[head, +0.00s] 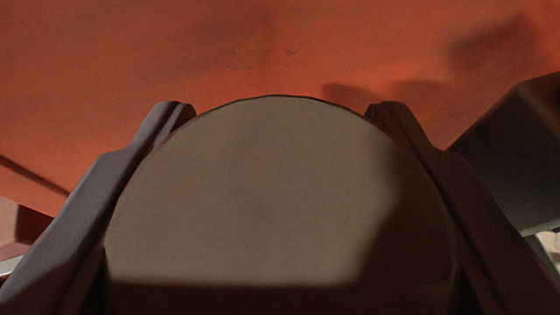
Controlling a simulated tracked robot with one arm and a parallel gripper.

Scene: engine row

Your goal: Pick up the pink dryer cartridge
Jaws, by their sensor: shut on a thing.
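A large round thing with a flat grey-brown face (270,190) fills the middle of the head view. My gripper (282,112) has one dark finger along its left side and one along its right, and is shut on it. No pink shows on the face, so I cannot tell whether it is the pink dryer cartridge. Its sides and far end are hidden behind the face. Shadow covers its lower edge and lower right part.
A worn orange-red surface (270,50) spans the view behind the held thing, with soft shadows at the upper right. A dark angular block (515,150) stands at the right edge. Small pale parts at both lower corners are too cut off to tell.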

